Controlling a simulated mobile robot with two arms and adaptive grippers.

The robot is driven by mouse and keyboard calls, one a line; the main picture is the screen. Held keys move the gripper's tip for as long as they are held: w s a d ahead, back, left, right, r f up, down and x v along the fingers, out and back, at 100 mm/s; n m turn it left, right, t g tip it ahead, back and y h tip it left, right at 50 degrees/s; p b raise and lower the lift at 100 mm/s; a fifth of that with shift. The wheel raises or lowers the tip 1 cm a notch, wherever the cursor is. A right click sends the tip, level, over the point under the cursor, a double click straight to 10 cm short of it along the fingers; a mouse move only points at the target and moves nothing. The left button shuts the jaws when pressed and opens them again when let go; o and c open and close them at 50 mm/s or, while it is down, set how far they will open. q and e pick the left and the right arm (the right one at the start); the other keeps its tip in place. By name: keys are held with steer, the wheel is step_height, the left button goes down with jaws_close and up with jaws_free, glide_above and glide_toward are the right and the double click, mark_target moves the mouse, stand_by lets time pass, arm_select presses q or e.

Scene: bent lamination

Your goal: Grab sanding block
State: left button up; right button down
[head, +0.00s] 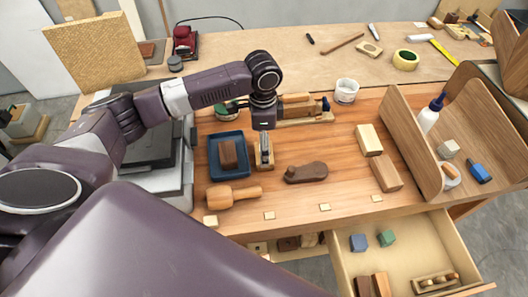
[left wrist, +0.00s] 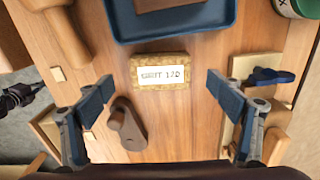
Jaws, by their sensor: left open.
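The sanding block (left wrist: 158,73) is a small tan, grainy block with a white label that seems to read "GRIT 120". In the left wrist view it lies flat on the wooden bench, just below the blue tray (left wrist: 190,33). My left gripper (left wrist: 155,92) is open and empty, its two dark fingers wide apart on either side of the block and not touching it. In the head view my left gripper (head: 264,150) hangs above the block, which it partly covers, just right of the blue tray (head: 214,158). My right gripper is not in view.
A wooden mallet (head: 232,196) lies in front of the tray. A dark brown rounded tool (head: 306,173) lies right of the block. A wooden plane (head: 297,110) with a blue knob is behind. Wooden blocks (head: 386,172) and an open drawer (head: 400,255) are at the right.

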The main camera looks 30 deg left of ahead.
arm_select(q)
step_height(320, 180, down, 4)
steer(key=shift+w+d+p, duration=0.1)
steer(key=shift+p, duration=0.6)
steer(key=shift+f, duration=0.35)
steer(key=shift+c, duration=0.3)
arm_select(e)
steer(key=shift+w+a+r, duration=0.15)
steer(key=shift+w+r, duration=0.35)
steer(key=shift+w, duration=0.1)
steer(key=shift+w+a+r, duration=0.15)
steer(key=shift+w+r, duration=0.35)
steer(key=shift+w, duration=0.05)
arm_select(q)
steer(key=c, duration=1.2)
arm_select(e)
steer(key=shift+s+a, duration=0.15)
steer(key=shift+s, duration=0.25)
arm_select(q)
steer(key=shift+r, duration=0.1)
